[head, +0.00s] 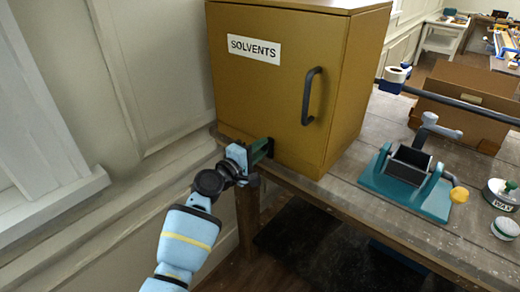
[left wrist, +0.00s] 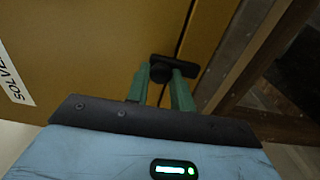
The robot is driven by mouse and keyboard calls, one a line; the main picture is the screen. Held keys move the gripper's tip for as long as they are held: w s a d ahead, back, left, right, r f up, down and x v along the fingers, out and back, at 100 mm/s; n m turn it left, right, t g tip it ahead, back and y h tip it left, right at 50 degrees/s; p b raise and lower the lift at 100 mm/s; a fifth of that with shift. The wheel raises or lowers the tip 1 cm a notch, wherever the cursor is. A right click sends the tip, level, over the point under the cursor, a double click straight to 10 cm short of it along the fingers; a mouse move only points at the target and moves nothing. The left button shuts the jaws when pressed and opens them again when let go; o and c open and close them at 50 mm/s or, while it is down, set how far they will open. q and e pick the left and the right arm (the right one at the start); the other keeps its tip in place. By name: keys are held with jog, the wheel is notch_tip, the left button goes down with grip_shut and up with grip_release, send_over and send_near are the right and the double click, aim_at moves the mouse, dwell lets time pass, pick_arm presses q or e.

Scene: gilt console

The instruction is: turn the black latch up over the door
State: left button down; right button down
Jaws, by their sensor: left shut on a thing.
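The ochre cabinet (head: 262,82), labelled SOLVENTS, stands on the bench with its door shut. The door has a dark arched handle (head: 309,97) on its right side. The black latch (head: 270,147) is low on the front, partly hidden by my gripper. In the left wrist view the latch (left wrist: 189,69) is a short bar with a round knob, lying across the seam at the door's lower edge, so it looks about upright. My left gripper (head: 261,150) is shut on the latch, its green fingers (left wrist: 160,85) on either side of the knob. My right gripper is not in view.
A teal clamp-like fixture (head: 405,180) with a yellow knob stands on the bench (head: 340,195) right of the cabinet. Behind it are a cardboard box (head: 465,90) and a dark bar. Round tins (head: 505,228) sit at far right. A panelled wall is on the left.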

pick_arm(q)
jog(key=c, duration=1.2)
grip_release()
jog(key=shift+c, duration=0.2)
jog(key=shift+a, duration=0.1)
jog(key=v, duration=0.7)
jog(key=shift+s+a+p, duration=0.2)
jog(key=shift+s+p, duration=0.1)
jog(key=shift+p, duration=0.15)
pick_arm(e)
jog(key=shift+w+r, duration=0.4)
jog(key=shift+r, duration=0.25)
